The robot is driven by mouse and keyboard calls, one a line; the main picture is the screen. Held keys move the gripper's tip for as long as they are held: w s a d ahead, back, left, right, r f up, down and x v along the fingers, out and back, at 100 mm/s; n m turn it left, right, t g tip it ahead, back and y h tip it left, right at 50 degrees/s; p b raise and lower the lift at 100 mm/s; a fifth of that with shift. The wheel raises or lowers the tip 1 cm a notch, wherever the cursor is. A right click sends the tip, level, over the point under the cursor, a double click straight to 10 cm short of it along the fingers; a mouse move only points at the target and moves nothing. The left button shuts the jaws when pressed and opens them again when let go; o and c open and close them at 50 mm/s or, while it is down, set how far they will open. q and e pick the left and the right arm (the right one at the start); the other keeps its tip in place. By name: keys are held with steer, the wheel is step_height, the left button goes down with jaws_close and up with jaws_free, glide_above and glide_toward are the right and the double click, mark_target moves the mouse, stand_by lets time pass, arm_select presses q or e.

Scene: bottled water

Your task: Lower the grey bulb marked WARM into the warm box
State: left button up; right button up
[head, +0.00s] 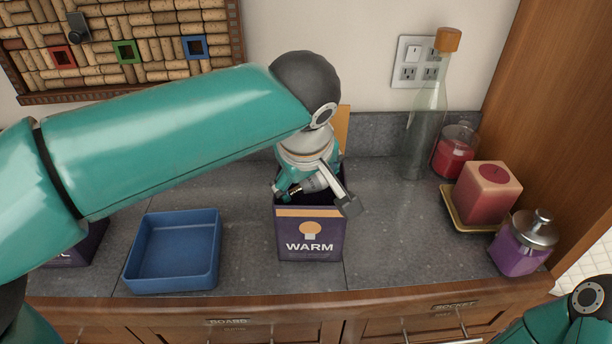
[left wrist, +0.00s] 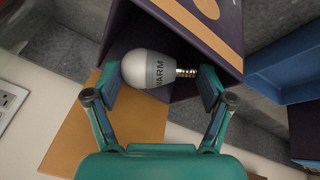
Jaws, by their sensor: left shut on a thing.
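The grey bulb (left wrist: 148,70) is marked WARM and lies sideways between the fingers of my left gripper (left wrist: 160,84) in the left wrist view. The gripper is shut on it, one finger at the rounded glass end and the other at the metal screw base. In the head view my left gripper (head: 313,188) is at the open top of the warm box (head: 310,250), a dark purple box labelled WARM. The bulb is at the box's mouth; its exact depth is unclear. The box wall also shows in the left wrist view (left wrist: 119,35). My right gripper is out of view.
A blue tray (head: 170,281) stands left of the box, and another dark box (head: 88,246) is partly hidden behind my left arm. A glass bottle (head: 424,125), candles (head: 488,195) and a purple jar (head: 520,250) stand at right.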

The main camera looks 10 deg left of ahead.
arm_select(q)
steer(key=shift+f+b, duration=2.2)
steer(key=shift+f, duration=0.35)
steer(key=o, duration=1)
